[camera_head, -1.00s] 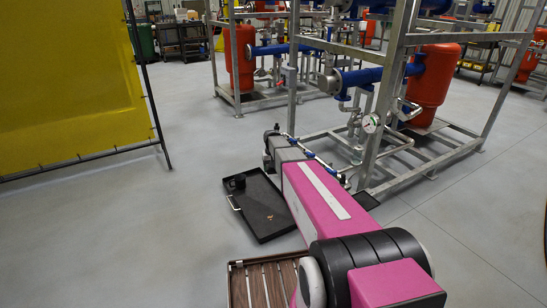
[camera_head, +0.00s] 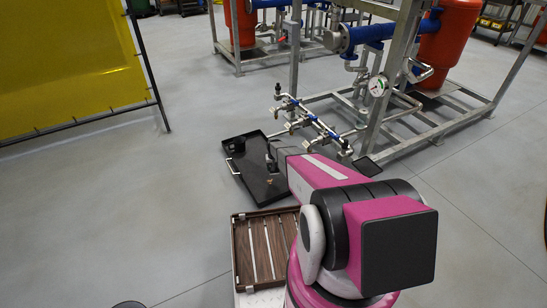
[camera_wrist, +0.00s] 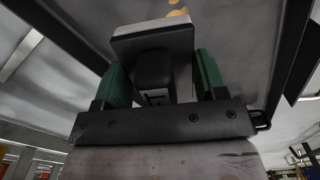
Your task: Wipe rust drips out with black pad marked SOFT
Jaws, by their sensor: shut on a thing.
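My gripper (camera_wrist: 152,85) has green fingers in the wrist view, shut on the raised black grip of a black pad (camera_wrist: 126,45) with a pale edge. I cannot read any marking on it. Orange-brown rust drips (camera_wrist: 178,13) show just beyond the pad at the top of the wrist view. In the head view, a small rust-coloured spot (camera_head: 268,181) lies in the shallow black tray (camera_head: 255,141) on the floor. My gripper (camera_head: 270,163) is over this tray, small and dark there. Whether the pad touches the tray floor is unclear.
Another black object (camera_head: 237,145) sits at the tray's far left. A valve manifold (camera_head: 312,120) and grey steel frame (camera_head: 378,118) stand close behind and right. A wooden slatted tray (camera_head: 241,252) is in front. Open floor lies left, before the yellow screen (camera_head: 65,65).

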